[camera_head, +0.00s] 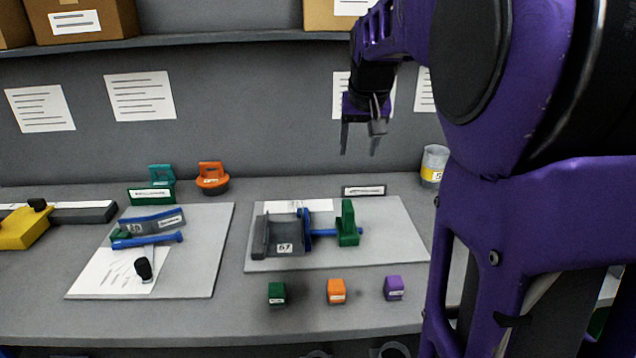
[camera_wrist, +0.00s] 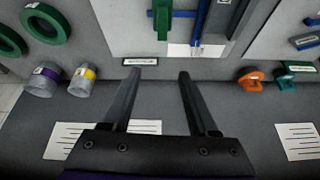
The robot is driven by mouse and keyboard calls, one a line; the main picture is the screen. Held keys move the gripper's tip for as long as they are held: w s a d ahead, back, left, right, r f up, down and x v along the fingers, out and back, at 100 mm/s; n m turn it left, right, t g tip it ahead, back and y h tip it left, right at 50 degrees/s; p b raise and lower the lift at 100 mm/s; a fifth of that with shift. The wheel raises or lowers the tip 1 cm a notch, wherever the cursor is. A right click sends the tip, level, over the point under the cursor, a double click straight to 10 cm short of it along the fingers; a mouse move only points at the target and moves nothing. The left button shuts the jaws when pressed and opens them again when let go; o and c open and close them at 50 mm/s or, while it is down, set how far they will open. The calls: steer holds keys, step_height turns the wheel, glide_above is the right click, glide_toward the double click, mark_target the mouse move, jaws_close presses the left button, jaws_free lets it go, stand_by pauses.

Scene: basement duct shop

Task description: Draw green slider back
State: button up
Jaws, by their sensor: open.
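A green slider block (camera_head: 348,224) stands upright on a blue rod of the grey fixture (camera_head: 284,234), which is on the right-hand pale board (camera_head: 390,253). The slider sits towards the right end of the rod. It also shows at the top of the wrist view (camera_wrist: 161,18). My gripper (camera_head: 359,150) is open and empty, its fingers pointing down in front of the back wall, above and apart from the slider. In the wrist view my gripper (camera_wrist: 160,75) has nothing between its fingers.
A left board (camera_head: 207,270) bears a device with a blue bar (camera_head: 148,241) and black knob (camera_head: 143,268). Green (camera_head: 277,293), orange (camera_head: 336,291) and purple (camera_head: 394,288) cubes line the front. A small sign (camera_head: 363,191) and a can (camera_head: 433,164) stand behind. A shelf (camera_head: 200,40) overhangs.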

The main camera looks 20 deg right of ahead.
mark_target(348, 205)
steer(key=shift+n+g, duration=0.3)
steer(key=shift+n, duration=0.3)
steer(key=b+x, duration=0.1)
steer(key=x, duration=0.5)
steer(key=s+x, duration=0.1)
steer(key=x, duration=0.6)
steer(key=a+b+x, duration=0.1)
steer(key=x, duration=0.5)
steer(key=shift+s+f+b, duration=0.25)
steer(key=shift+f+b, duration=0.1)
steer(key=shift+f, duration=0.2)
steer(key=shift+c, duration=0.2)
jaws_close()
